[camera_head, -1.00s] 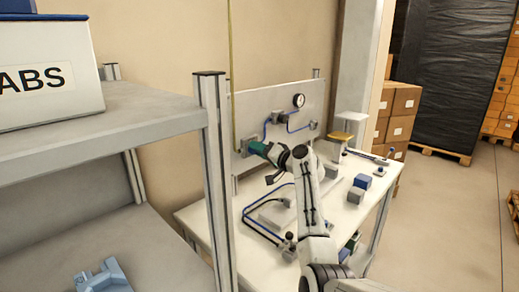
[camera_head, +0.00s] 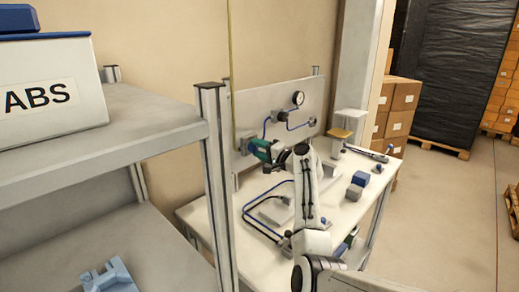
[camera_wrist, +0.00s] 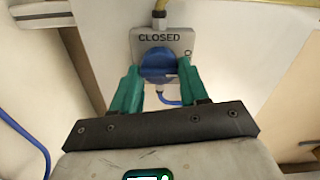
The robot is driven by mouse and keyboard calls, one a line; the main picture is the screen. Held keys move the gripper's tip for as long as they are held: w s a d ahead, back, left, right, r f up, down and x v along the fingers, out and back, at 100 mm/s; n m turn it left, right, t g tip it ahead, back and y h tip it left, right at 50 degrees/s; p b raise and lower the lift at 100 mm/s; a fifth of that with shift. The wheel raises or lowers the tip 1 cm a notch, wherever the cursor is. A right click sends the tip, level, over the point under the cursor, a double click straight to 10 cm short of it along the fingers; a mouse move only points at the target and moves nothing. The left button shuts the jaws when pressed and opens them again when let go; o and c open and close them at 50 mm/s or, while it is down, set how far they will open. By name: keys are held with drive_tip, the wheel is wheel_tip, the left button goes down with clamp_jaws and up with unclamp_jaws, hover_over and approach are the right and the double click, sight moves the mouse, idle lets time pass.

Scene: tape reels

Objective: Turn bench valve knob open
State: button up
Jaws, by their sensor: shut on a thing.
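The valve is a grey plate (camera_wrist: 178,40) marked CLOSED above a blue knob (camera_wrist: 157,66). Another marking to the right of the knob is only partly visible. My gripper (camera_wrist: 158,72) has its green fingers on the left and right sides of the knob, shut on it. In the head view my gripper (camera_head: 261,150) reaches to the valve plate (camera_head: 244,143) at the left of the upright panel (camera_head: 285,108). There the fingers hide the knob.
A yellow pipe (camera_head: 231,80) runs up from the valve. A round gauge (camera_head: 298,98) and blue hoses sit on the panel. The white bench (camera_head: 345,205) carries small blocks (camera_head: 355,193). A grey shelf (camera_head: 110,115) with a labelled box (camera_head: 45,95) stands close on the left.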

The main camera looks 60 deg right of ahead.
drive_tip(key=o, duration=1)
drive_tip(key=shift+o, duration=0.2)
drive_tip(key=b+v, duration=0.1)
drive_tip(key=v, duration=0.9)
drive_tip(key=shift+s, duration=0.35)
drive_tip(key=shift+a, duration=0.1)
